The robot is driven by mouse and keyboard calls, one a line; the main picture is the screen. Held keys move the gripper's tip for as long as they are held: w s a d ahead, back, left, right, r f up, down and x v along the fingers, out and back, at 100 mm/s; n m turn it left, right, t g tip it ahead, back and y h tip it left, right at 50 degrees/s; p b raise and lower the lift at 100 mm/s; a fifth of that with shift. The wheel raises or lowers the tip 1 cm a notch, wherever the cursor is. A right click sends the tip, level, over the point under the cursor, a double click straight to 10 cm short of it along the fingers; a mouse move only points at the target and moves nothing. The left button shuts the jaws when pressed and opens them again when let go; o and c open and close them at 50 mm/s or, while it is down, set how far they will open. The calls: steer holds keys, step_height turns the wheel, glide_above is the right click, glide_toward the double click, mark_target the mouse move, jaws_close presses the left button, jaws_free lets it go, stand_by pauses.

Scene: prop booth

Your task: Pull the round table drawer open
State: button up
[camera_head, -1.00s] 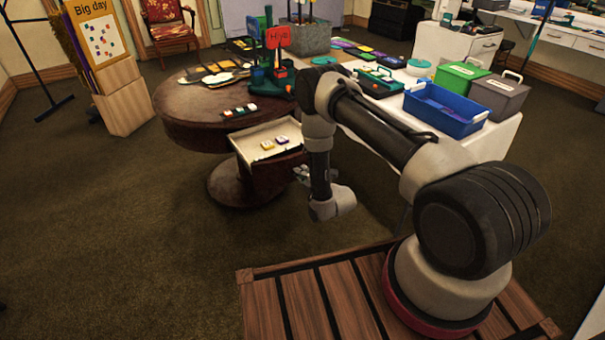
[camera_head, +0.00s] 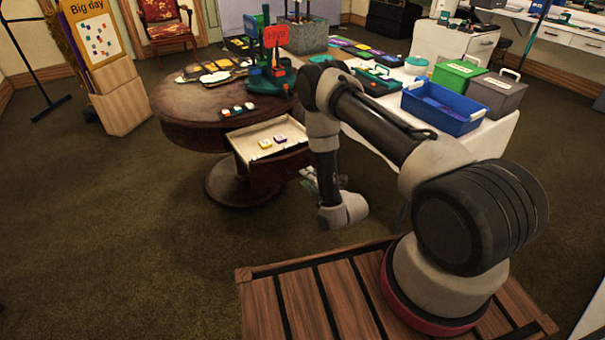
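The round table (camera_head: 185,112) is dark brown and stands on a thick pedestal at centre left. Its drawer (camera_head: 240,146) sticks well out toward the front right, and its pale inside is visible. Two small blocks, one yellow (camera_head: 265,143) and one purple and white (camera_head: 280,139), lie in it. My gripper (camera_head: 308,180) is low, just right of and below the drawer's front. It is small and partly hidden by my wrist. I cannot tell whether its fingers are open or touch the drawer; the handle is not clearly visible.
A white-topped table with a blue bin (camera_head: 440,108), a green box (camera_head: 459,76) and a grey box (camera_head: 497,94) stands behind my arm at right. A red sign (camera_head: 276,37) and several small items stand on the round table. The carpet (camera_head: 120,230) at front left is clear.

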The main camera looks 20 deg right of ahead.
steer(key=v, duration=0.6)
steer(key=shift+w, duration=0.1)
